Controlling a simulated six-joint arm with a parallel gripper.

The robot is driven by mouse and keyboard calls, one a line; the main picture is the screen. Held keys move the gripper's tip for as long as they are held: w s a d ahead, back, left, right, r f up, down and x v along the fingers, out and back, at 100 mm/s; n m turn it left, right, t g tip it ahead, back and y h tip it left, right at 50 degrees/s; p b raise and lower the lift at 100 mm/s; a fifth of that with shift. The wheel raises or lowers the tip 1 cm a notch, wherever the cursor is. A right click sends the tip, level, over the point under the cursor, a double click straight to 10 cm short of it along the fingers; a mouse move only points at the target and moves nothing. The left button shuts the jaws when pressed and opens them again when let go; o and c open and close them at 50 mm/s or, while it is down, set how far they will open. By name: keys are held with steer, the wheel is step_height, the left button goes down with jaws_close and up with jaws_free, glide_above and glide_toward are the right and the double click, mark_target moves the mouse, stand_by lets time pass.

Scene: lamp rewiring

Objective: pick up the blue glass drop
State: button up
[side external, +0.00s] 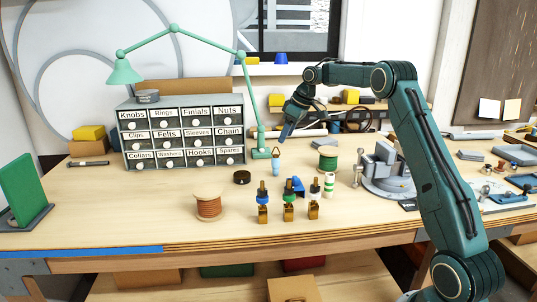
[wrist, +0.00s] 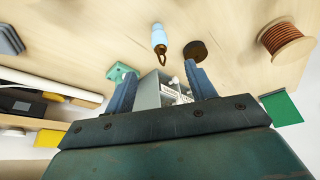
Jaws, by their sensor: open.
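The blue glass drop (side external: 275,168) is small and pale blue with a brass hook on top. It is on the wooden table in front of the green lamp's base, and also shows at the top of the wrist view (wrist: 159,36), hook towards me. My gripper (side external: 287,131) hangs above and slightly behind it in the side view. In the wrist view my two blue fingers (wrist: 159,70) are spread apart with nothing held between them. The drop lies beyond their tips, roughly centred on the gap, not touching them.
A dark round tin (side external: 242,177) and a copper wire spool (side external: 208,207) stand left of the drop. Several brass lamp sockets (side external: 288,210) stand in front. The lamp base (side external: 262,153) and labelled drawer cabinet (side external: 182,137) are behind left; a green spool (side external: 328,162) is right.

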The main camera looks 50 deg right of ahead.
mark_target(277, 156)
steer(key=shift+x, duration=2.5)
steer(key=shift+f, duration=0.1)
steer(key=shift+x, duration=2.55)
steer(key=c, duration=1)
steer(key=shift+c, duration=0.2)
steer(key=shift+r, duration=5.05)
